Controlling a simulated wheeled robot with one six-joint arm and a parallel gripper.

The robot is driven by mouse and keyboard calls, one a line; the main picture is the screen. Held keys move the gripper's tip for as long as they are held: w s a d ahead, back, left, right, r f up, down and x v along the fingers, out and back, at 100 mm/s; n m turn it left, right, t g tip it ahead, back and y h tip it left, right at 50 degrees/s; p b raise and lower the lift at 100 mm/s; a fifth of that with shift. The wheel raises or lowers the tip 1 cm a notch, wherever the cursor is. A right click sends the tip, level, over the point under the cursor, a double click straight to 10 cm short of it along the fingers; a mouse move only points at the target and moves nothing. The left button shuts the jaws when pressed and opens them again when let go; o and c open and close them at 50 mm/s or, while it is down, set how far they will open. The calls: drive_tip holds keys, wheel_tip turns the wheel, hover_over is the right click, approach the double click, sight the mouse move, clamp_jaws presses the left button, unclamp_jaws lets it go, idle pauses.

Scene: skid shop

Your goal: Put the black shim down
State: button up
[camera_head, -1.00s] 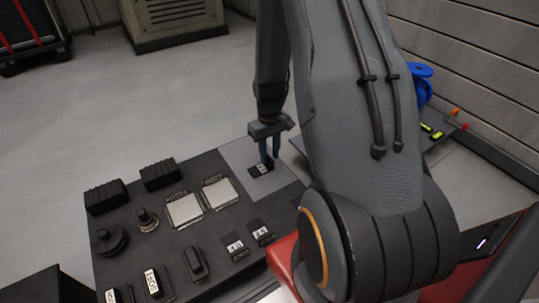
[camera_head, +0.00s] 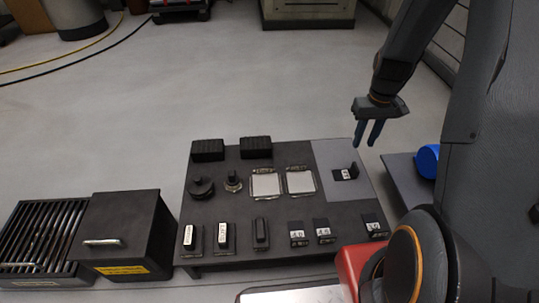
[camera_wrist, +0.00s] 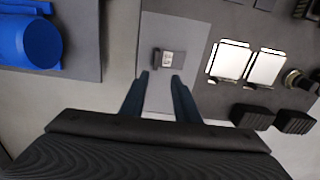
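The black shim (camera_head: 345,174) with a white label lies on the grey pad (camera_head: 333,153) at the right end of the dark table. It also shows in the wrist view (camera_wrist: 166,58), lying on the grey pad beyond my fingertips. My gripper (camera_head: 364,146) is above the far right edge of the pad, apart from the shim. Its two blue-grey fingers are spread with a gap and nothing between them, as the wrist view (camera_wrist: 161,82) also shows.
Two more black labelled shims (camera_head: 298,234) lie at the table's front, with another (camera_head: 375,226) to the right. Two bright square plates (camera_head: 266,184), black blocks (camera_head: 208,150) and knobs stand to the left. A blue object (camera_head: 428,161) is on a side surface at right.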

drive_tip(key=s+a+r+n, duration=0.1)
drive_tip(key=s+a+r, duration=0.2)
drive_tip(key=a+r, duration=0.6)
drive_tip(key=s+a+r+n, duration=0.2)
drive_tip(key=a+r, duration=0.3)
drive_tip(key=a, duration=0.8)
drive_tip(key=s+a+r+n, duration=0.1)
drive_tip(key=s+a+r, duration=0.2)
drive_tip(key=s, duration=0.4)
drive_tip(key=s+a+r+n+y, duration=0.1)
drive_tip(key=s+a+r, duration=0.2)
drive_tip(key=s+a, duration=0.3)
drive_tip(key=s+a+r+n, duration=0.1)
drive_tip(key=s+a+r, duration=0.2)
drive_tip(key=s, duration=0.6)
drive_tip(key=shift+a+y, duration=0.4)
drive_tip(key=shift+a, duration=0.8)
drive_tip(key=shift+w+r, duration=0.1)
drive_tip(key=d+r+m+h+p, duration=0.1)
drive_tip(key=d+r+m+p, duration=0.2)
drive_tip(key=d+r+p, duration=0.7)
drive_tip(key=d+r+m+p, duration=0.3)
drive_tip(key=d+r+p, duration=0.7)
drive_tip(key=r+p, duration=0.7)
drive_tip(key=p, duration=1)
drive_tip(key=shift+d+r+h, duration=0.3)
drive_tip(key=shift+r+h, duration=0.05)
drive_tip(key=shift+h, duration=0.05)
